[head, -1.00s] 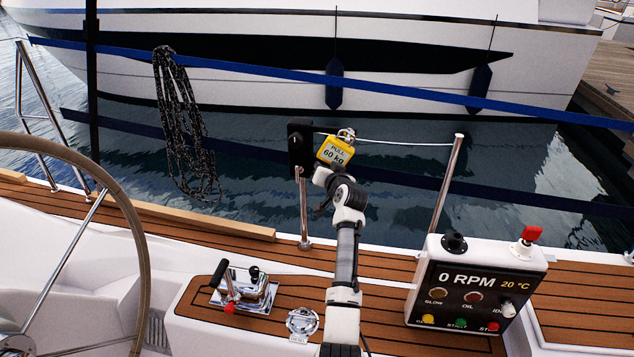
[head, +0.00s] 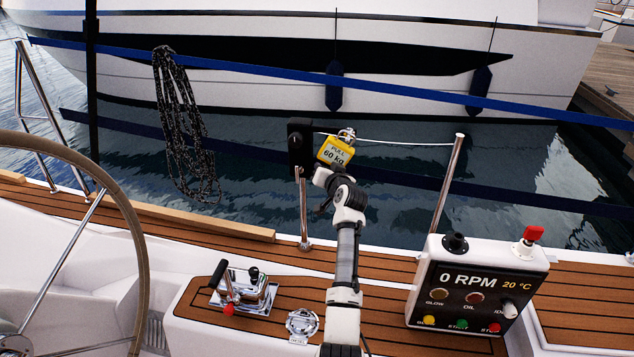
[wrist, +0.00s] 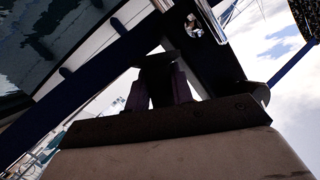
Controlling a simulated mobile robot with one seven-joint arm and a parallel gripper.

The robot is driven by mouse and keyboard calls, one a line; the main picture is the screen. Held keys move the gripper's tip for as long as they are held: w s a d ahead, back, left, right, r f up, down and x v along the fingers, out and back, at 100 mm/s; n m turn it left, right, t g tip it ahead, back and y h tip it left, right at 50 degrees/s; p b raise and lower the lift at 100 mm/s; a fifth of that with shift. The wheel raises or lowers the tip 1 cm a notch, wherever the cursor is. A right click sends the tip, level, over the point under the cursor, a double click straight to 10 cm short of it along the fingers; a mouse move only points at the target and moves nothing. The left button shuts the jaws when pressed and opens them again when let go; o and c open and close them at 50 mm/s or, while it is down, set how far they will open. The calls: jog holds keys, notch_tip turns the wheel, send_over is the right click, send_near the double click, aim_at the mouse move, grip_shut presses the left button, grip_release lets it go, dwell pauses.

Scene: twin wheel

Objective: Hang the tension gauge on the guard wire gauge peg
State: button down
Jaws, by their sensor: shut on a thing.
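The tension gauge (head: 335,152) is a yellow block with a "PULL 60 kg" label and a metal shackle (head: 346,134) at its top. My gripper (head: 326,174) is shut on it from below and holds it slightly tilted, in the air near the guard wire (head: 405,143). A black plate (head: 299,150) stands on the left post, just left of the gauge. I cannot make out the peg clearly, nor whether the shackle touches it or the wire. The wrist view is dark; my fingers (wrist: 160,85) show there, with a dark panel beyond.
A chrome stanchion (head: 450,180) carries the wire's right end. A control box (head: 476,292) with a red knob stands on the right. A throttle lever (head: 243,290), a steering wheel (head: 135,235) and a coiled rope (head: 183,130) are to the left. Water lies beyond the deck.

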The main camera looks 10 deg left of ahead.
jog(key=shift+f, duration=0.1)
dwell(0.3)
jog(key=shift+s+r+p, duration=0.55)
jog(key=shift+r+p, duration=0.15)
jog(key=shift+p, duration=0.05)
jog(key=shift+s, duration=0.1)
jog(key=shift+s, duration=0.15)
jog(key=s+p, duration=0.5)
jog(key=s, duration=0.3)
jog(key=shift+s+a+r, duration=0.15)
jog(key=shift+a+r, duration=0.1)
jog(key=shift+r, duration=0.15)
dwell(0.6)
dwell(0.6)
jog(key=d+f+n+g+h+p, duration=0.1)
jog(key=d+n+h, duration=0.1)
jog(key=d, duration=0.4)
jog(key=shift+d+f+n+h, duration=0.3)
jog(key=shift+n+h, duration=0.1)
jog(key=shift+n, duration=0.5)
